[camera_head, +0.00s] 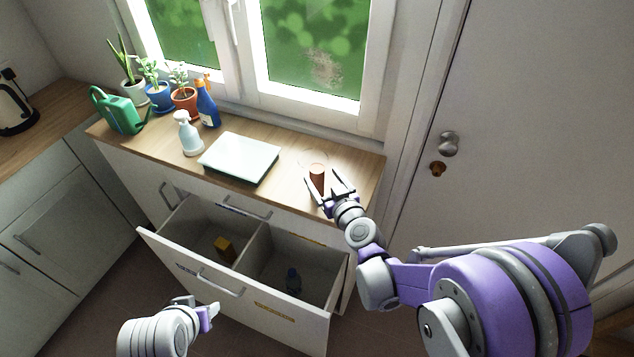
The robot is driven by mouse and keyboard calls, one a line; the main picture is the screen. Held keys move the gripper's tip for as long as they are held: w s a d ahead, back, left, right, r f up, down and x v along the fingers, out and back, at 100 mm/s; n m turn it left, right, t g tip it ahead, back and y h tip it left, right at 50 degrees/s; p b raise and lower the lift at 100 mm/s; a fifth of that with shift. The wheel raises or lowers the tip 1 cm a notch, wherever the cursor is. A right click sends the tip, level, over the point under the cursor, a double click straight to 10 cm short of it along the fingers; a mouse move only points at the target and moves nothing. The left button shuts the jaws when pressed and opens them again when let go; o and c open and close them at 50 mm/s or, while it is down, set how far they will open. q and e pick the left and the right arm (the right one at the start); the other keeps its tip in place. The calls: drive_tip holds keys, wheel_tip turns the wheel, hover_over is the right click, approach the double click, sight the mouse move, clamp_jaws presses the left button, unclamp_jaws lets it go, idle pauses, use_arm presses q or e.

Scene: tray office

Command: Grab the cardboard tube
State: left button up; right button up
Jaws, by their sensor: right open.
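The cardboard tube (318,172) is a small brown cylinder. It stands upright near the right end of the wooden counter (358,168) below the window. My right gripper (326,186) is open at the tube, its fingers spread on either side of the tube's lower part. I cannot tell whether the fingers touch it. The tube's base is partly hidden by the gripper. My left gripper (209,316) is low in the picture, in front of the open drawer and far from the tube. Its jaws are too unclear to read.
A white flat tray-like box (240,155) lies left of the tube. Spray bottles (188,135), potted plants (185,100) and a green watering can (118,112) stand further left. The open divided drawer (235,285) juts out below, holding a yellow item (224,249) and a dark bottle (293,283).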

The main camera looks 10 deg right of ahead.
sight(313, 165)
drive_tip(key=shift+x, duration=1.2)
drive_tip(key=b+x, duration=0.1)
drive_tip(key=x, duration=0.3)
drive_tip(key=shift+a+f, duration=0.15)
drive_tip(key=shift+w+a, duration=0.1)
drive_tip(key=shift+w, duration=0.3)
clamp_jaws()
